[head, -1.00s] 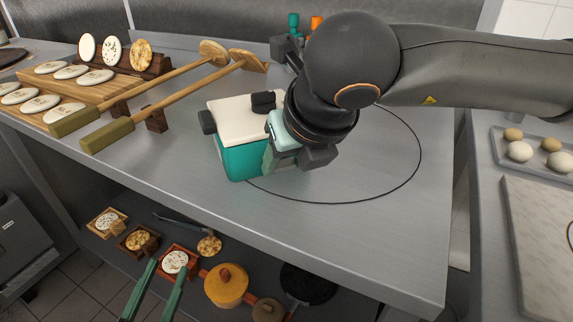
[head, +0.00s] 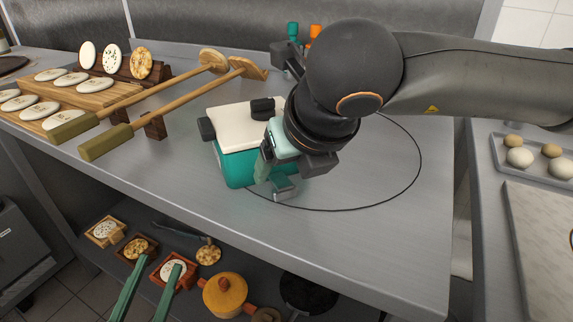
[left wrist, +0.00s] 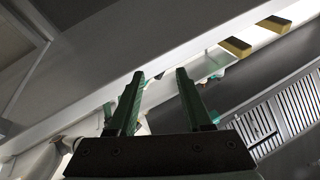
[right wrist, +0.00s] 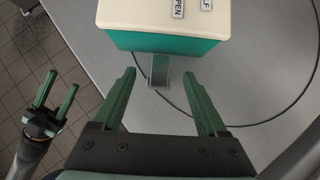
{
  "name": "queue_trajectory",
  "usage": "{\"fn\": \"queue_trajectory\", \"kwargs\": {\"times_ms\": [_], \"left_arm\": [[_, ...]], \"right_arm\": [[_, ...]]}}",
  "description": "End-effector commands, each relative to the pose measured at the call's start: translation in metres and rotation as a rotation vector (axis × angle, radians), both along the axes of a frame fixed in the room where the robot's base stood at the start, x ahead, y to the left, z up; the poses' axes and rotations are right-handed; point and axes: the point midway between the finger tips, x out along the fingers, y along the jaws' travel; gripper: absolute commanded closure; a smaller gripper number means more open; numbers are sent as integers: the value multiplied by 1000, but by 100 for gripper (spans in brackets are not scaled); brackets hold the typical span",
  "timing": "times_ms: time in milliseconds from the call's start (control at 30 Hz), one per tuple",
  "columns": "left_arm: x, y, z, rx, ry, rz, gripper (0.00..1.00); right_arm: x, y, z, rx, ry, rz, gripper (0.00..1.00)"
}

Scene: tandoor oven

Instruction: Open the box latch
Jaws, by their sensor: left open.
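The teal box (head: 236,168) with a cream lid (head: 236,127) stands on the metal counter. In the right wrist view, the box's teal front (right wrist: 165,44) is at the top. A grey-green latch tab (right wrist: 160,68) sticks out from its front edge. My right gripper (right wrist: 159,76) is open, its fingertips on either side of the tab with visible gaps. In the head view its arm and wrist partly hide the box's right side. My left gripper (head: 159,263) is open and empty, low in front of the counter. It also shows in the right wrist view (right wrist: 56,88).
Two long wooden-handled tools (head: 165,108) lie left of the box, by a board of flatbreads (head: 75,95). A black cable (head: 420,160) loops around the box's right side. A lower shelf holds an orange pot (head: 225,294). The counter's right part is clear.

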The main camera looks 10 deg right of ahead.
Motion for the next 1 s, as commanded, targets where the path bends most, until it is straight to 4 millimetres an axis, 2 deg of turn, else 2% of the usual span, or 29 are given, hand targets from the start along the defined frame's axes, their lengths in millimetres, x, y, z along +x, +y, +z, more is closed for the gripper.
{"fn": "queue_trajectory", "kwargs": {"times_ms": [300, 500, 600, 800, 1000], "left_arm": [[0, 0, 0, 0, 2, 0, 50], [3, 1, -6, 0, 41, 6, 50], [5, 2, -30, -1, 130, 18, 50], [8, 4, -57, -1, 244, 34, 50], [7, 5, -76, 0, 319, 42, 50]], "right_arm": [[-1, 0, 1, 0, 1, 0, 20], [-15, -3, 23, 0, -3, 1, 20], [-27, -6, 42, 2, -4, 1, 20], [-51, -12, 76, 1, -3, 0, 20], [-67, -16, 97, -1, -1, -1, 20]]}}
